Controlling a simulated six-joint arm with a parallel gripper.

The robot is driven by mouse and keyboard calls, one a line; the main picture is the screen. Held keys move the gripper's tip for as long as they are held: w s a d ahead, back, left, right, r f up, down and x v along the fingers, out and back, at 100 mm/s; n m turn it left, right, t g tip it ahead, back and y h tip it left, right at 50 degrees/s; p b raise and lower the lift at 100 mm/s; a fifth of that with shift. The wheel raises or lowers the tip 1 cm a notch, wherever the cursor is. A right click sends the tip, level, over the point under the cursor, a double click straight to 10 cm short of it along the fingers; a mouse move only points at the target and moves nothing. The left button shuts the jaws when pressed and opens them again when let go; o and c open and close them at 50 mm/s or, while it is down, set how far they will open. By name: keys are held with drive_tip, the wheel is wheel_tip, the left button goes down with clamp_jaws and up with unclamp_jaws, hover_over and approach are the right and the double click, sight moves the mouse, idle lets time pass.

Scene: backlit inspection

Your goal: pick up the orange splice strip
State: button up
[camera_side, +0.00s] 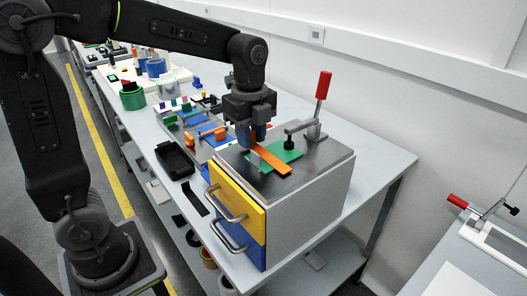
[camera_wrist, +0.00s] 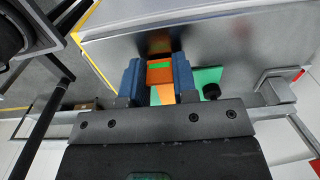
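The orange splice strip (camera_side: 272,161) lies slantwise over a green mat (camera_side: 288,154) on the metal top of a cabinet. Its far end runs up under my gripper (camera_side: 250,138). In the wrist view, my gripper's blue fingers (camera_wrist: 159,78) stand on either side of the strip (camera_wrist: 163,95). Orange fills the space between them, with a small green patch across it. I see no clear gap at either finger, but whether they press on the strip cannot be told. The fingers hide part of the strip's far end.
A toggle clamp with a red handle (camera_side: 323,86) stands on the cabinet (camera_side: 310,204), its arm reaching over the mat close to the strip. Yellow and blue drawers with bar handles face front. A black tray (camera_side: 174,161) and parts trays lie to the left.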

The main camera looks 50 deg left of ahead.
drive_tip(key=c, duration=0.4)
drive_tip(key=shift+r, duration=0.1)
drive_tip(key=shift+r, duration=0.55)
wheel_tip(320, 180, up, 3)
drive_tip(key=shift+f, duration=0.1)
drive_tip(key=s+a+r, duration=0.5)
drive_tip(key=a+r, duration=0.2)
drive_tip(key=a, duration=0.3)
drive_tip(key=shift+a, duration=0.3)
